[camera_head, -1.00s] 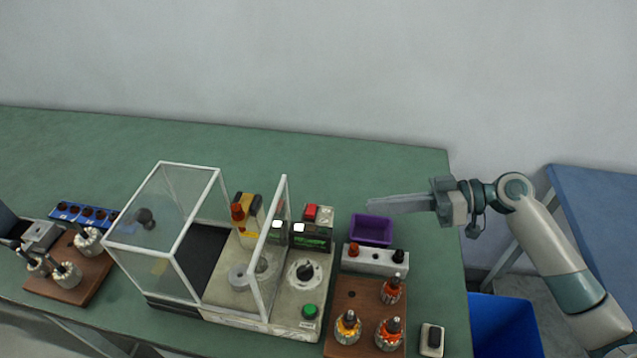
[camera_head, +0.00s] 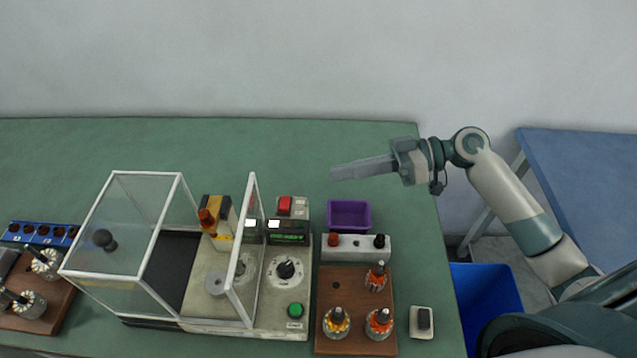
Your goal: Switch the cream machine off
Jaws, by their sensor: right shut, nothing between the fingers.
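The cream machine (camera_head: 268,326) stands on the green table, with a clear framed guard (camera_head: 125,223) on its left part. On its right part are a red switch (camera_head: 285,205) at the back, a lit green display (camera_head: 288,238), a black dial (camera_head: 286,269) and a green button (camera_head: 295,310) at the front. My right gripper (camera_head: 336,173) is shut and empty. It hangs above the table's back part, to the right of the red switch and behind the purple bin, apart from both. My left gripper is not in view.
A purple bin (camera_head: 349,228), a grey terminal block (camera_head: 356,254) and a brown board (camera_head: 331,298) with armatures stand right of the machine. A small switch box (camera_head: 422,336) lies at front right. A blue rack (camera_head: 28,228) is at left. The back of the table is clear.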

